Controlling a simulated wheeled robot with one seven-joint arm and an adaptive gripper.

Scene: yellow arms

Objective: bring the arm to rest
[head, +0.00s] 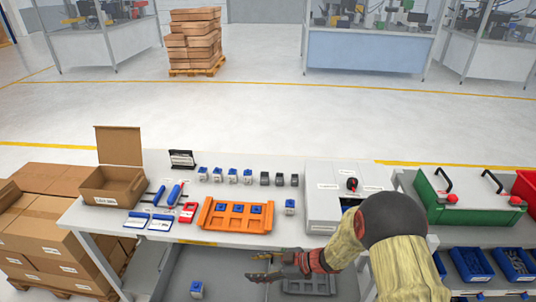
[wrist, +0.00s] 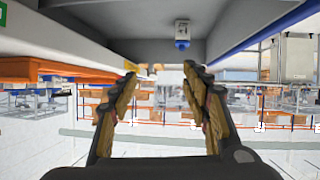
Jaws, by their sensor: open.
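My gripper (head: 268,266) is in front of the table's front edge in the head view, at the end of my yellow arm (head: 345,243), with its fingers pointing left. In the wrist view its two fingers (wrist: 160,72) stand well apart with nothing between them. A white and blue block (head: 196,289) stands alone on the grey surface below the tabletop, left of my gripper; it also shows in the wrist view (wrist: 182,36), beyond the fingertips and apart from them.
The tabletop holds an orange tray (head: 221,217) with blue-topped blocks, a row of small blocks, an open cardboard box (head: 112,190), blue-handled tools and a white machine (head: 323,207). A grey tray (head: 309,284) lies below, near my arm.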

